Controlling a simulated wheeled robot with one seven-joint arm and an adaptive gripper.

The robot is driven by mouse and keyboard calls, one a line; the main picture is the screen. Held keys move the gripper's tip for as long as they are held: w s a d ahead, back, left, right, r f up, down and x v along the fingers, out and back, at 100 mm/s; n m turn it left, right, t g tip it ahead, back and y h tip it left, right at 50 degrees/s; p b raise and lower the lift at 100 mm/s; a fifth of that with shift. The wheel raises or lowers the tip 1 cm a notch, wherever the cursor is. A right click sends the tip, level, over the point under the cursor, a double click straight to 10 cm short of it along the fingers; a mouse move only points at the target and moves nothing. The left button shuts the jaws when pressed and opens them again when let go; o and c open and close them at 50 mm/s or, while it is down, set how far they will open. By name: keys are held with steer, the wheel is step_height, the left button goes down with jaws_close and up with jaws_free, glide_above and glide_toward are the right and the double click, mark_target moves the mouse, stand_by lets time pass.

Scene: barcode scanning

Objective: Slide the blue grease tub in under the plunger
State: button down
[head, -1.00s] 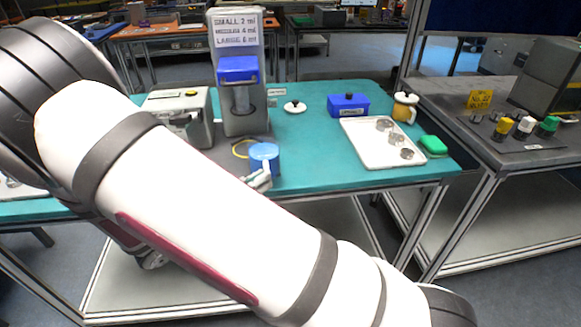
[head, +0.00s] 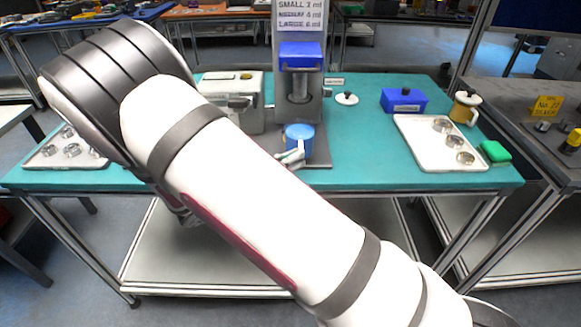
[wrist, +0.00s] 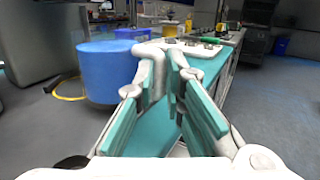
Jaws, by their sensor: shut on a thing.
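The blue grease tub (head: 299,143) is at the front of the dispenser's dark base plate, below and in front of the plunger (head: 300,88). The plunger hangs under the blue head of the grey dispenser (head: 287,40). In the wrist view the tub (wrist: 108,75) is large, left of the fingertips. My gripper (head: 290,158) is at the tub's near side; its fingers (wrist: 165,52) come together beside the tub in the wrist view. A yellow ring (wrist: 68,97) shows partly behind the tub's lower left.
A grey machine (head: 235,95) stands left of the dispenser. Right of it are a white lid (head: 346,98), a blue box (head: 404,100), a white tray (head: 420,150) with metal rings, a mug (head: 466,107) and a green block (head: 496,151). The teal table (head: 365,125) between dispenser and tray is clear.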

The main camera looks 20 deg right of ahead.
mark_target(293, 146)
steer(key=shift+w+d+f+b, duration=0.1)
steer(key=shift+w+d+b, duration=0.25)
steer(key=shift+w, duration=0.4)
steer(key=shift+w+d+b, duration=0.15)
steer(key=shift+w+b, duration=0.35)
steer(key=shift+w, duration=0.25)
steer(key=shift+w+d+f+b, duration=0.1)
steer(key=shift+w+d+b, duration=0.25)
steer(key=shift+w, duration=0.4)
steer(key=shift+w+d+f+b, duration=0.15)
steer(key=shift+w+b, duration=0.15)
steer(key=shift+w, duration=0.3)
steer(key=shift+w+d+f+b, duration=0.15)
steer(key=shift+w+b, duration=0.1)
steer(key=shift+w, duration=0.35)
steer(key=shift+w+d+r, duration=0.1)
steer(key=shift+w+r, duration=0.05)
steer(key=shift+w, duration=0.15)
